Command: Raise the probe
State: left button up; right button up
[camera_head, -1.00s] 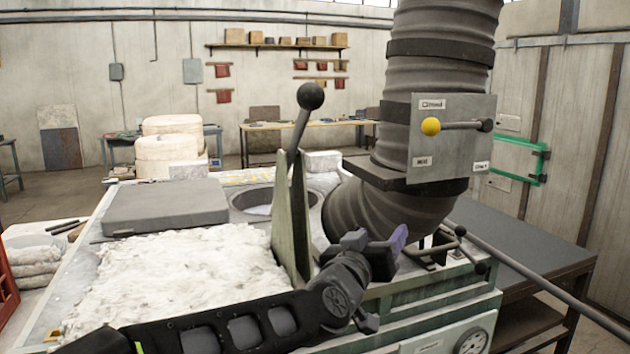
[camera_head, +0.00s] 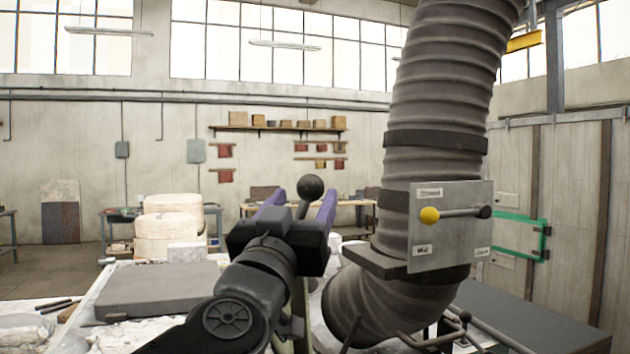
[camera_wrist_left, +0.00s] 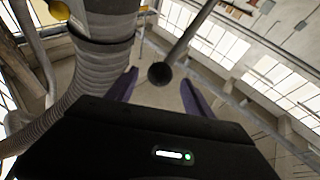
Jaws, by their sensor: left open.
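A lever with a round black knob (camera_head: 311,187) stands upright in front of me. My left gripper (camera_head: 305,196) is open, its two purple fingers pointing away from me. In the head view the knob shows between the fingers; I see no contact. In the left wrist view a dark round-ended rod (camera_wrist_left: 160,73) also shows between the open fingers (camera_wrist_left: 158,88). The gripper body and wrist hide most of the lever's shaft. No part is clearly marked as the probe. My right gripper is not in view.
A thick ribbed duct (camera_head: 435,110) rises just right of the gripper. A flat grey slab (camera_head: 155,290) lies at the left. Tables and white sacks (camera_head: 172,230) stand farther back.

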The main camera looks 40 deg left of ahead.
aim_at(315, 180)
pick_arm(q)
jog(key=p+x, duration=0.1)
jog(key=x, duration=0.6)
jog(key=shift+w+a+r, duration=0.1)
jog(key=shift+w, duration=0.2)
jog(key=shift+c, duration=0.2)
grip_shut()
dwell(0.5)
